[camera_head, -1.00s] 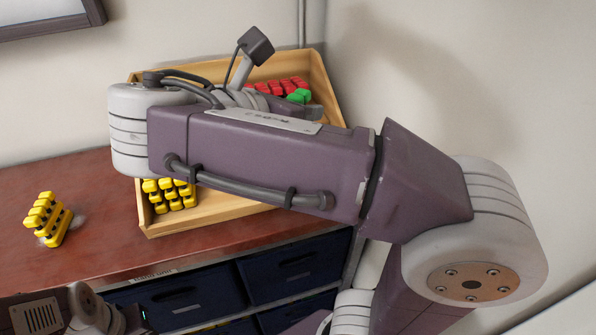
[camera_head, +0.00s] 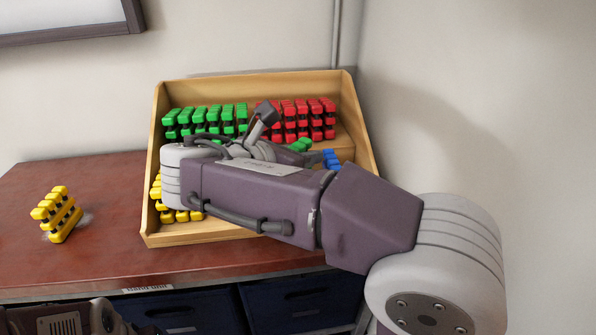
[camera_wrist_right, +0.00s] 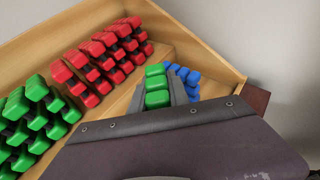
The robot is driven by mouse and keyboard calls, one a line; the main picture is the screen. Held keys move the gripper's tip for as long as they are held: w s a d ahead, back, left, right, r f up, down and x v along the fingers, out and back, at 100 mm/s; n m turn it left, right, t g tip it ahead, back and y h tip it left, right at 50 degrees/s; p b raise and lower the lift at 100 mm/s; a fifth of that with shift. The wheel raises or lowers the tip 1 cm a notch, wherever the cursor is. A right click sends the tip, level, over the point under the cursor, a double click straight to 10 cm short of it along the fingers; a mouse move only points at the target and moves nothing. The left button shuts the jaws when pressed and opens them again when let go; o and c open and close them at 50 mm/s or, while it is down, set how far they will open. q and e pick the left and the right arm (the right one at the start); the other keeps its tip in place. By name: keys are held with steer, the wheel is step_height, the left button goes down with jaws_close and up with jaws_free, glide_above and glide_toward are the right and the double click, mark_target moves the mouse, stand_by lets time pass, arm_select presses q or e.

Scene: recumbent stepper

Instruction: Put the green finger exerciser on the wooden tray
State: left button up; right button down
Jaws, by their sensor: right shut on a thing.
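My right gripper (camera_head: 298,148) is shut on a green finger exerciser (camera_head: 302,144), which is partly hidden by the wrist. In the right wrist view the held exerciser (camera_wrist_right: 157,88) sits between the two grey fingers. It is over the right part of a stepped wooden tray or rack (camera_head: 205,236), whose right rim (camera_wrist_right: 205,52) also shows in the wrist view. I cannot tell whether the exerciser touches the wood. No separate wooden tray shows. Part of my left arm shows at the bottom left; its gripper is out of view.
The rack holds green (camera_head: 205,118), red (camera_head: 310,118), blue (camera_head: 331,158) and yellow (camera_head: 182,214) exercisers. Blue ones (camera_wrist_right: 186,80) are close right of the held one. A yellow exerciser (camera_head: 57,213) stands alone on the reddish counter (camera_head: 105,215). Dark drawers (camera_head: 300,298) are below.

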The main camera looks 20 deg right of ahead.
steer(key=shift+w+a+f, duration=0.3)
steer(key=shift+w, duration=0.35)
steer(key=shift+w+a+f, duration=0.25)
steer(key=shift+w+f, duration=0.05)
steer(key=shift+w, duration=0.3)
steer(key=f, duration=0.3)
steer(key=shift+s+d+f, duration=0.25)
steer(key=shift+d, duration=0.05)
steer(key=shift+f, duration=0.25)
steer(key=shift+w+a, duration=0.15)
steer(key=shift+f, duration=0.1)
steer(key=shift+f, duration=0.1)
steer(key=c, duration=1.3)
jaws_free()
steer(key=shift+o, duration=0.2)
